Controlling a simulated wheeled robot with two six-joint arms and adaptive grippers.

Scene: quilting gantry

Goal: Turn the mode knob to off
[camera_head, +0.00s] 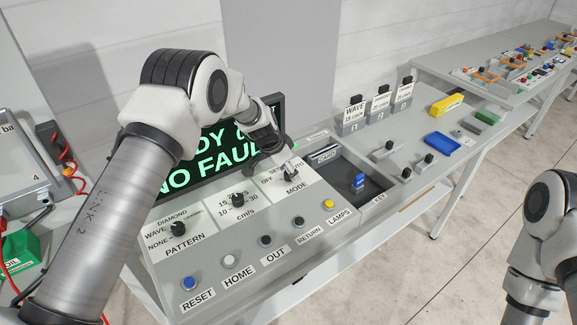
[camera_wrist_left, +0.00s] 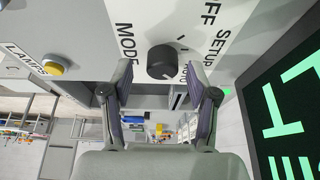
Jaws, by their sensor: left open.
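The mode knob (camera_head: 291,178) is a round dark knob on the sloped panel, above the MODE label and below the OFF, SETUP and AUTO marks. In the left wrist view the knob (camera_wrist_left: 162,62) sits between the tips of my left gripper (camera_wrist_left: 160,72). The gripper is open, with a gap on both sides of the knob. A finger partly covers the AUTO mark. I cannot surely read where the knob points. In the head view my left gripper (camera_head: 278,165) is close over the knob and partly hidden by its own wrist. Only my right arm shows; its gripper is out of view.
The pattern knob (camera_head: 178,229) and the cm/s knob (camera_head: 238,200) are to the left. A row of buttons, including the yellow lamps button (camera_head: 328,203), runs along the front. The display (camera_head: 215,150) stands behind the panel. A recessed bay (camera_head: 375,192) with a blue key is right.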

